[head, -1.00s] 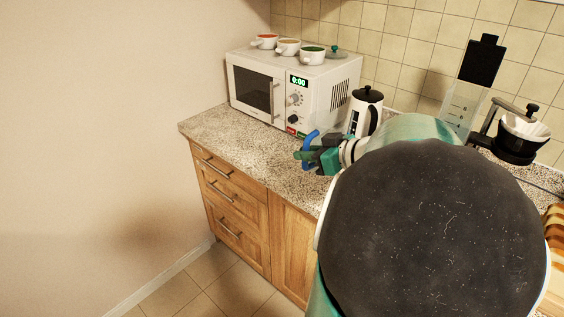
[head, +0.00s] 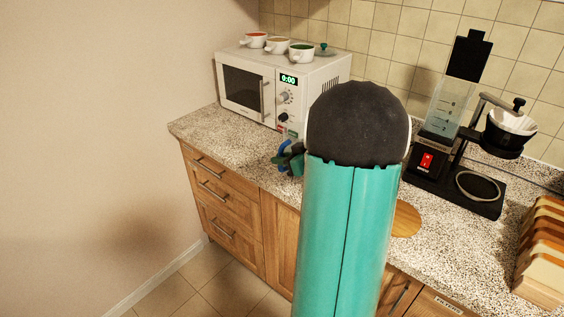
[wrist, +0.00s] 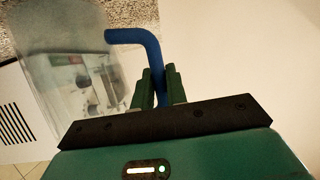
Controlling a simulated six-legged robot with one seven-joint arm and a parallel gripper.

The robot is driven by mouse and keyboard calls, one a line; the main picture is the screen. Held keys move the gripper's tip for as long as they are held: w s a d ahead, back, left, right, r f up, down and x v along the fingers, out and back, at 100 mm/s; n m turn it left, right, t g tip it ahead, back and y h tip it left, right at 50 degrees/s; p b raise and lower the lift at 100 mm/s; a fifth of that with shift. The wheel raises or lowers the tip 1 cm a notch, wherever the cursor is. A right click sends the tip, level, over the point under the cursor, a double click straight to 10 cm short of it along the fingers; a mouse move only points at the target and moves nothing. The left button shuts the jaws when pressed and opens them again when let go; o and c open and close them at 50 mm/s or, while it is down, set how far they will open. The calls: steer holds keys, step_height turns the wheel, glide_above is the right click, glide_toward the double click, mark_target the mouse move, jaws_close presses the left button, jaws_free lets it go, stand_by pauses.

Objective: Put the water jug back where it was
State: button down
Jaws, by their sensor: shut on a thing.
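The water jug is a clear vessel with a blue handle. In the wrist view its see-through body (wrist: 72,75) fills the left side, and the blue handle (wrist: 143,40) bends down between my green fingers. My gripper (wrist: 158,88) is shut on that handle. In the head view my gripper (head: 290,160) shows just left of my arm, in front of the microwave's lower right corner. Only a bit of blue handle (head: 284,146) shows there; my arm hides the jug's body. I cannot tell how high the jug is above the counter.
The microwave (head: 243,90) stands at the back left, with several cups on top. A black coffee maker (head: 455,185) with a clear tank (head: 443,115) stands right of my arm. A round wooden board (head: 406,220) lies on the speckled counter (head: 460,245). Sliced bread (head: 543,260) is far right.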

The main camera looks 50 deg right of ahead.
steer(key=shift+f, duration=0.6)
steer(key=c, duration=1.4)
jaws_free()
steer(key=shift+f, duration=0.1)
